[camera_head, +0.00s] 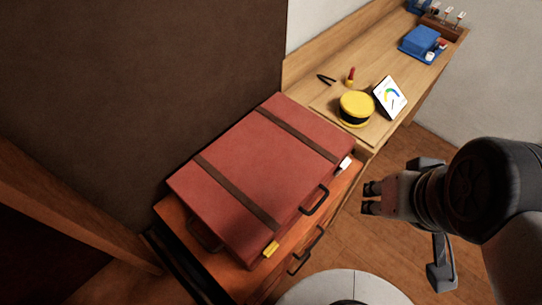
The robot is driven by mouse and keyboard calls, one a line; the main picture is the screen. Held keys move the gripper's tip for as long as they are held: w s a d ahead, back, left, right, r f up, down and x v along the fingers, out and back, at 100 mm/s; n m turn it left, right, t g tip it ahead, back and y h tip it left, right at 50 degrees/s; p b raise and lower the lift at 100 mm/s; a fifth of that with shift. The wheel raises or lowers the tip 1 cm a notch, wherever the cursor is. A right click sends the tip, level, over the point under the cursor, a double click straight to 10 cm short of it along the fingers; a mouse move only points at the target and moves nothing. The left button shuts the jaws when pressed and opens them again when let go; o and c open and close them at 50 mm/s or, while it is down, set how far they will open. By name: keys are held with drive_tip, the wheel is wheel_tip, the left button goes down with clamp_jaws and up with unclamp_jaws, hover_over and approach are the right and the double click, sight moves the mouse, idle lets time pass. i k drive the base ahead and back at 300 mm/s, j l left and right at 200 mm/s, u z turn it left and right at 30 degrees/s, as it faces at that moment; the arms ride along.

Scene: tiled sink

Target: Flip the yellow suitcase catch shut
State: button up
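The red suitcase (262,165) with two brown straps lies flat with its lid down on an orange-brown cabinet top. Its yellow catch (271,248) is on the front edge, near the lower corner. The catch looks tilted outward from the case, but it is too small to be sure. A white catch (344,164) is on the same edge, near the far corner. A dark handle (314,200) lies between them. My gripper (371,198) is to the right of the suitcase, apart from it and from the yellow catch. Its two dark fingertips show a small gap with nothing between them.
A cabinet drawer handle (307,250) sticks out below the suitcase. Open floor lies to the right.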

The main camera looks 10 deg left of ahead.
sight(272, 247)
drive_tip(key=k+u, duration=0.9)
drive_tip(key=j+z, duration=0.2)
drive_tip(key=k, duration=0.05)
